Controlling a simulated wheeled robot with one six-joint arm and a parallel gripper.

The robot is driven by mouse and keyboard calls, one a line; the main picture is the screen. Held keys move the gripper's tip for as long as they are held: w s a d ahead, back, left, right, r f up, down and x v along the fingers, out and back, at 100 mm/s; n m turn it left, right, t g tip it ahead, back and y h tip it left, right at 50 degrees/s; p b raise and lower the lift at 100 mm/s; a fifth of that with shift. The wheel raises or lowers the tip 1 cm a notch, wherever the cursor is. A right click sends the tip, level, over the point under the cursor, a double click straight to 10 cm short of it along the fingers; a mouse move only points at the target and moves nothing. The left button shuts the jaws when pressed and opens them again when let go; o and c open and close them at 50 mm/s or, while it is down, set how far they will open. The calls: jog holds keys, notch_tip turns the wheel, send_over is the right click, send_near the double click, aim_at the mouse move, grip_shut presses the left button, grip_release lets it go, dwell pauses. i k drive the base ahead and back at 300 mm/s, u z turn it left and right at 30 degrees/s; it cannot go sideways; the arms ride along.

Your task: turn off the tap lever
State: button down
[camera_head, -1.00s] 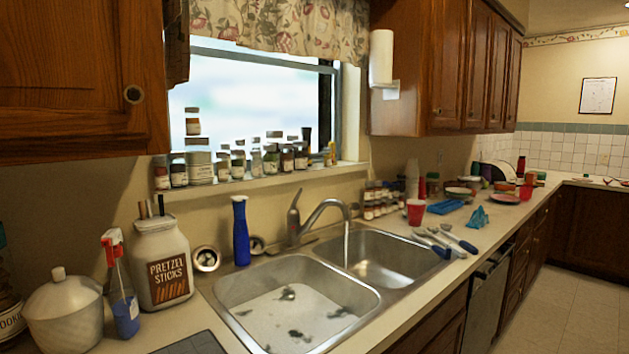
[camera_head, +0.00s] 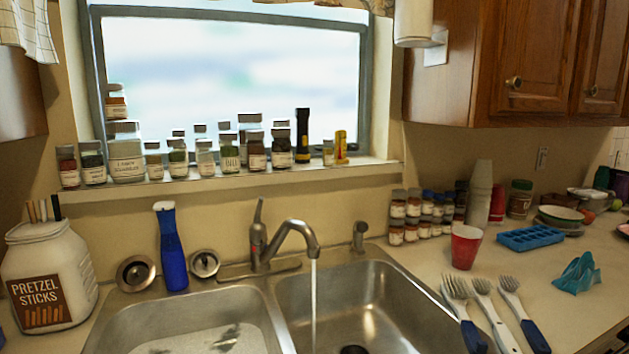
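The tap (camera_head: 285,240) stands behind the double sink, its spout arching right over the right basin. The tap lever (camera_head: 259,213) sticks up from the top of the tap body, nearly upright with a slight tilt. A thin stream of water (camera_head: 314,300) falls from the spout into the right basin (camera_head: 385,300). The left basin (camera_head: 130,325) holds pale, cloudy water with dark bits in it. My gripper is not in view.
A blue bottle (camera_head: 172,255) stands left of the tap, with two sink strainers (camera_head: 136,273) beside it. A pretzel jar (camera_head: 50,280) is at far left. Several jars line the windowsill (camera_head: 230,180). Brushes (camera_head: 490,310) and a red cup (camera_head: 465,247) are right of the sink.

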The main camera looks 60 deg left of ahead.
aim_at(257, 219)
jog(key=i, duration=0.8)
jog(key=u, duration=2.65)
jog(key=i, duration=0.5)
